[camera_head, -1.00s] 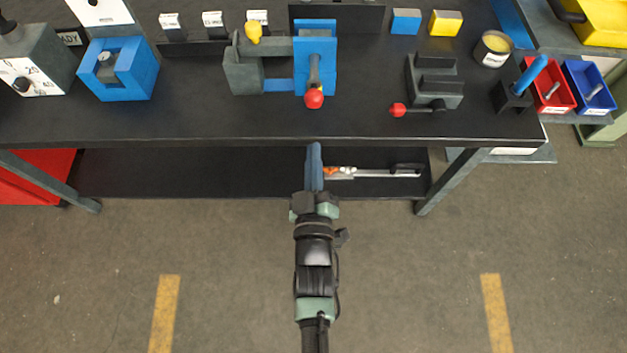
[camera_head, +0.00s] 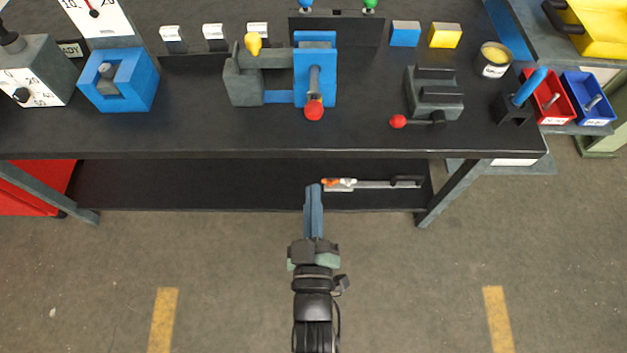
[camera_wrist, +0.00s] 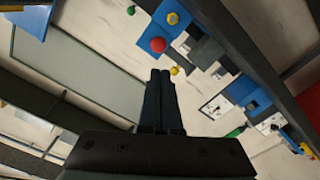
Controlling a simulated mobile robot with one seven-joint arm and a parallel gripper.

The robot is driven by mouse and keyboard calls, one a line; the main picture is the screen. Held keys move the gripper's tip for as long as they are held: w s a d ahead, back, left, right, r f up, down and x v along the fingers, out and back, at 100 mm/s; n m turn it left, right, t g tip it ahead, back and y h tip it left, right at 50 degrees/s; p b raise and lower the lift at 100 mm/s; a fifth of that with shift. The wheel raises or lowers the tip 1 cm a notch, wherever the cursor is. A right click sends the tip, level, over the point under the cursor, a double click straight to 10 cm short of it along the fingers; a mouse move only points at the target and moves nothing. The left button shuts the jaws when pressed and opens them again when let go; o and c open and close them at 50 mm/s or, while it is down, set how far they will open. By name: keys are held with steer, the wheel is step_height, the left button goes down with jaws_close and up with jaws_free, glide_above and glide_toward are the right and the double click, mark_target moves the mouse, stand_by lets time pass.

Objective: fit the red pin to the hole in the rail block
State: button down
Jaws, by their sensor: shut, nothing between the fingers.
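A red ball-ended pin (camera_head: 398,121) lies at the front of a dark grey stepped block (camera_head: 434,95) on the bench, its dark shaft pointing right. Another red ball (camera_head: 314,110) ends a grey rod on the blue-and-grey vise-like block (camera_head: 328,77); that ball also shows in the wrist view (camera_wrist: 158,45). I cannot tell which block is the rail block, and no hole is clear. My gripper (camera_head: 313,188) is shut and empty, in front of the bench's front edge and apart from both red balls. Its closed fingers also show in the wrist view (camera_wrist: 160,75).
The dark bench (camera_head: 200,135) has clear room along its front. A lower shelf (camera_head: 180,185) holds a tool with a grey bar (camera_head: 385,184). Red (camera_head: 555,120) and blue (camera_head: 607,120) bins stand at right. A blue block (camera_head: 120,98) stands at left.

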mark_target(314, 118)
steer(key=w+m, duration=0.3)
steer(key=w, duration=0.1)
steer(key=w+m, duration=0.2)
steer(key=w, duration=0.2)
steer(key=w+m, duration=0.3)
steer(key=w, duration=0.2)
steer(key=shift+f+m+b, duration=0.1)
steer(key=shift+m+b, duration=0.2)
steer(key=shift+b, duration=0.05)
steer(key=shift+w+b, duration=0.3)
steer(key=shift+w, duration=0.5)
steer(key=shift+w, duration=0.2)
steer(key=shift+r+b, duration=0.25)
steer(key=shift+b, duration=0.1)
steer(key=shift+s+r, duration=0.1)
